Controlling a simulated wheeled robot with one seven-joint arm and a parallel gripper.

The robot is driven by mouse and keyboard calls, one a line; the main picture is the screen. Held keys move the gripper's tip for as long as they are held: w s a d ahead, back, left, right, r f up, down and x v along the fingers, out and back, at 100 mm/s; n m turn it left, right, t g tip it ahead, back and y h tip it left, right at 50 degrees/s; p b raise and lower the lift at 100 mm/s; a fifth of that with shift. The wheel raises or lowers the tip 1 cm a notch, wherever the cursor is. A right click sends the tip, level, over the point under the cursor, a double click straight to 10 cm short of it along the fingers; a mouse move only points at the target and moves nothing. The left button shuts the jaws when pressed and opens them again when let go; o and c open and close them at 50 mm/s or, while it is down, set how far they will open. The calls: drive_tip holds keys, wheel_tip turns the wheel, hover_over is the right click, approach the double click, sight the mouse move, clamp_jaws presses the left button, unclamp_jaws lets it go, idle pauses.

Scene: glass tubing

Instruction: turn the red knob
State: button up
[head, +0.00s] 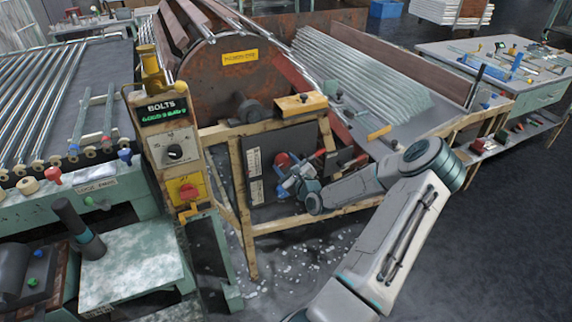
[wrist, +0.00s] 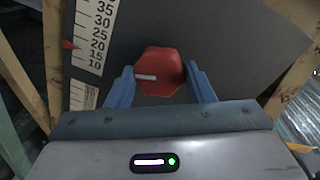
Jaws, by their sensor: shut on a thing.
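The red knob (wrist: 160,72) is faceted and sits on a dark upright panel in the middle of the wrist view. A short pale mark on its face lies roughly level, left of centre. My gripper (wrist: 161,78) has a blue finger at each side of the knob and is shut on it. In the head view my gripper (head: 291,180) is against the dark panel, and some red of the knob (head: 283,159) shows beside it. Most of the knob is hidden there.
A numbered scale (wrist: 92,35) with a red pointer (wrist: 70,45) near 20 is left of the knob. A wooden frame (head: 240,180) surrounds the panel. A control post with another red knob (head: 188,191) stands left. Glass bits litter the floor below.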

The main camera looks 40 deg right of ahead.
drive_tip(key=shift+f, duration=0.1)
drive_tip(key=o, duration=1)
drive_tip(key=shift+s, duration=0.1)
drive_tip(key=s, duration=0.4)
drive_tip(key=s+a, duration=0.1)
drive_tip(key=s, duration=0.4)
drive_tip(key=s+a, duration=0.1)
drive_tip(key=s, duration=0.3)
drive_tip(key=shift+s+a+r, duration=0.15)
drive_tip(key=shift+s+r, duration=0.1)
drive_tip(key=shift+r, duration=0.1)
